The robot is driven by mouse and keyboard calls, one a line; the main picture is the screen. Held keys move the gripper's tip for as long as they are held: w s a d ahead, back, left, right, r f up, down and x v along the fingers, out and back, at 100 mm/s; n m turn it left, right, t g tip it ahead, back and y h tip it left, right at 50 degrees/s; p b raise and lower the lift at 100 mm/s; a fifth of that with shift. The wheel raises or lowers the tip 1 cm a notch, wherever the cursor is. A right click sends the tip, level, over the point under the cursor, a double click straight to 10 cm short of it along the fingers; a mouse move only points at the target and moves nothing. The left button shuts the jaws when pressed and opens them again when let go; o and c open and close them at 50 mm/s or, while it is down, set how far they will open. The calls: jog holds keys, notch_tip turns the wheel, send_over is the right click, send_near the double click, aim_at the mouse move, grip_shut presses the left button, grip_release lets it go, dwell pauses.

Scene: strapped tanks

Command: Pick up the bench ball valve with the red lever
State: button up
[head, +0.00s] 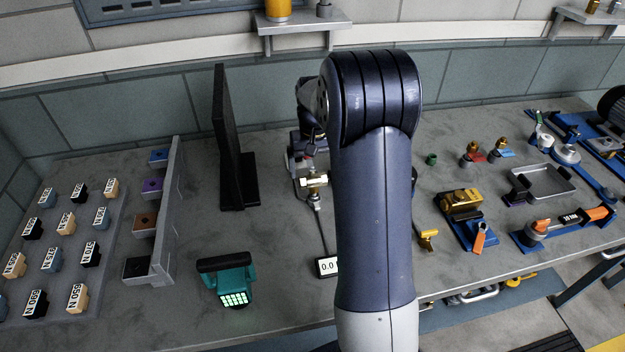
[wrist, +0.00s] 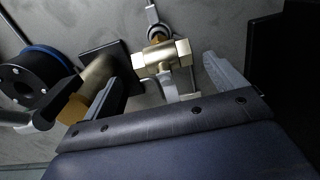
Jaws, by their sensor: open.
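A brass fitting with pale square ends (head: 315,181) stands on the bench left of my arm in the head view. In the wrist view the brass fitting (wrist: 158,56) lies between the fingertips of my gripper (wrist: 162,72), which is open. I cannot tell whether the fingers touch it. No red lever shows clearly on this fitting. A small brass-topped piece with a red part (head: 473,154) stands right of my arm; I cannot tell if it is a valve. My arm covers the middle of the bench in the head view.
A black upright panel (head: 231,150) stands left of the fitting. A teal device (head: 229,283) and a small display (head: 327,267) are nearer the front. A brass block on a blue base (head: 462,203) and a metal tray (head: 541,180) are to the right.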

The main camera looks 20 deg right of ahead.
aim_at(313, 177)
jog(key=f, duration=0.1)
jog(key=f+p, duration=0.1)
jog(key=f, duration=0.1)
jog(key=s+f, duration=0.1)
jog(key=shift+a+f, duration=0.35)
jog(key=shift+f, duration=0.05)
jog(key=shift+w+f, duration=0.1)
jog(key=shift+f, duration=0.3)
jog(key=c, duration=1.3)
